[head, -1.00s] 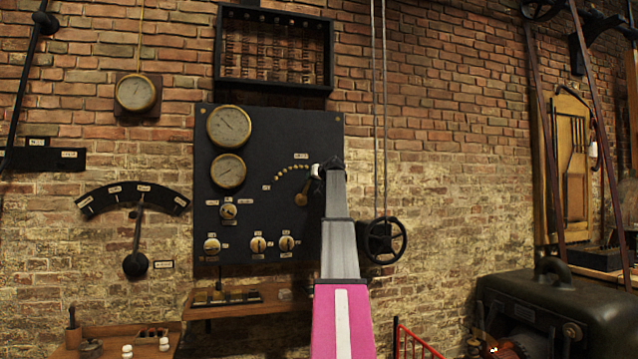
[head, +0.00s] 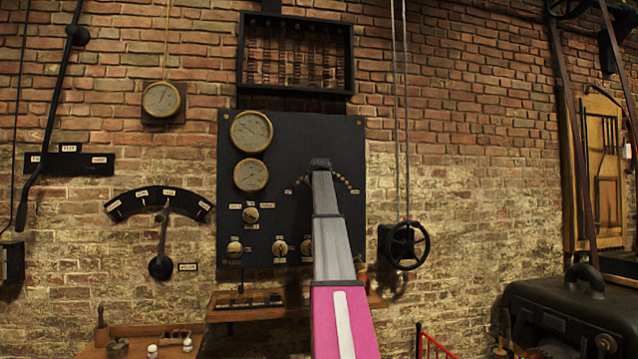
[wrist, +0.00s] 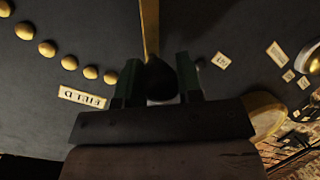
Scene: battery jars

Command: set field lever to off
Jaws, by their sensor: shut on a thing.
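The field lever is a thin brass arm (wrist: 151,28) with a dark knob (wrist: 161,80), seen in the wrist view. The knob sits between the two green-edged fingers of my gripper (wrist: 160,84), which is shut on it. A "FIELD" label (wrist: 82,97) shows upside down beside it. Brass contact studs (wrist: 69,63) curve away to the left in that view. In the head view my gripper (head: 320,164) is at the stud arc on the black panel (head: 290,130), near the arc's top. My arm hides the lever there.
Two gauges (head: 251,132) and several small knobs (head: 280,248) share the panel. A larger lever with a black ball (head: 160,267) is on the wall to the left. A handwheel (head: 407,245) hangs to the right. A wooden shelf (head: 225,313) juts out below the panel.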

